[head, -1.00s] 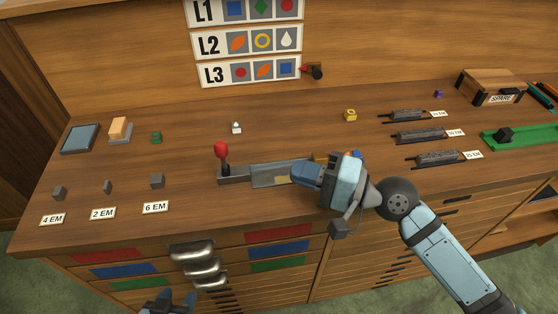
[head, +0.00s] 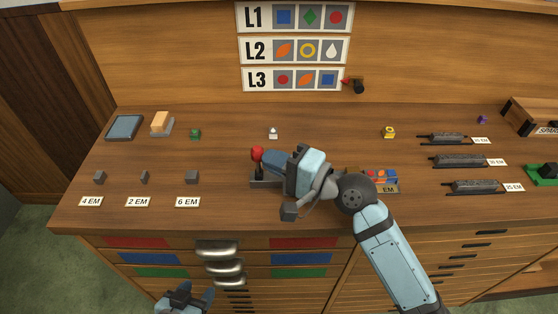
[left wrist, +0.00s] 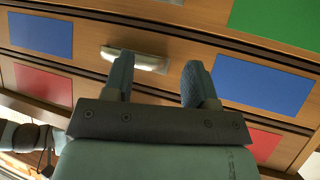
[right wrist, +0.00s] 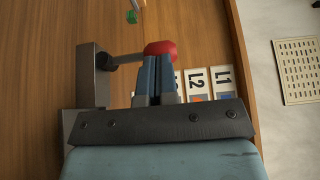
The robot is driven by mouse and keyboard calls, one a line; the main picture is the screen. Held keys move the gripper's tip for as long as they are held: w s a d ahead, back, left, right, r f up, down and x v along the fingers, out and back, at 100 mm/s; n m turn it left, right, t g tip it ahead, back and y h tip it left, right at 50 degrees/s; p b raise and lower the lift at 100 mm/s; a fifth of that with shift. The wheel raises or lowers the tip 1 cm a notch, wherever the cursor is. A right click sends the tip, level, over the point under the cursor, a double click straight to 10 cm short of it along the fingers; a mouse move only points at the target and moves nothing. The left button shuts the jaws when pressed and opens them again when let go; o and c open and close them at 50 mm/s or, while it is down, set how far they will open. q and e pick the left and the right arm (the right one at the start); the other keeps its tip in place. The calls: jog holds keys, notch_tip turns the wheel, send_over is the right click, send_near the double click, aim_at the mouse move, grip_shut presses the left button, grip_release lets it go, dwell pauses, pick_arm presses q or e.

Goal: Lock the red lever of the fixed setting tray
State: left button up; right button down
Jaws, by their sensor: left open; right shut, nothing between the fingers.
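The setting tray is a grey metal piece (head: 256,184) lying on the bench, mostly hidden behind my right gripper. Its lever has a red knob (head: 257,153) and stands roughly upright at the tray's left end. My right gripper (head: 270,159) is shut and empty, with its fingertips right beside the knob on its right side. In the right wrist view the red knob (right wrist: 160,48) is just beyond the shut fingertips (right wrist: 157,60); I cannot tell if they touch. My left gripper (head: 187,291) is open and empty, low in front of the drawers; its fingers also show in the left wrist view (left wrist: 158,75).
Small grey blocks (head: 144,177) with EM labels lie left of the tray. Coloured pieces (head: 383,176) lie right of it, partly behind my right arm. Drawer handles (head: 218,248) stick out below the bench edge. L1 to L3 signs (head: 294,48) hang behind.

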jog(key=shift+a+r+p, duration=0.1)
jog(key=shift+r+p, duration=0.2)
jog(key=shift+p, duration=0.7)
jog(key=shift+f+h, duration=0.1)
jog(key=shift+h, duration=0.2)
jog(key=a+r+n+g+h+p, duration=0.1)
jog(key=h+p, duration=0.1)
jog(key=p, duration=0.8)
jog(key=shift+a+r, duration=0.35)
jog(key=shift+n+g+h, duration=0.3)
jog(key=shift+n+h, duration=0.2)
jog(key=shift+h, duration=0.1)
jog(key=shift+a+f+p, duration=0.3)
jog(key=shift+a+p, duration=0.35)
jog(key=shift+p, duration=0.55)
jog(key=shift+a+f+p, duration=0.25)
jog(key=shift+a+p, duration=0.4)
jog(key=shift+p, duration=0.6)
jog(key=shift+a+f+p, duration=0.3)
jog(key=shift+a+p, duration=0.35)
jog(key=shift+p, duration=0.55)
pick_arm(q)
notch_tip(320, 180, up, 15)
jog(key=s+a, duration=0.1)
pick_arm(e)
jog(key=shift+s+a, duration=0.15)
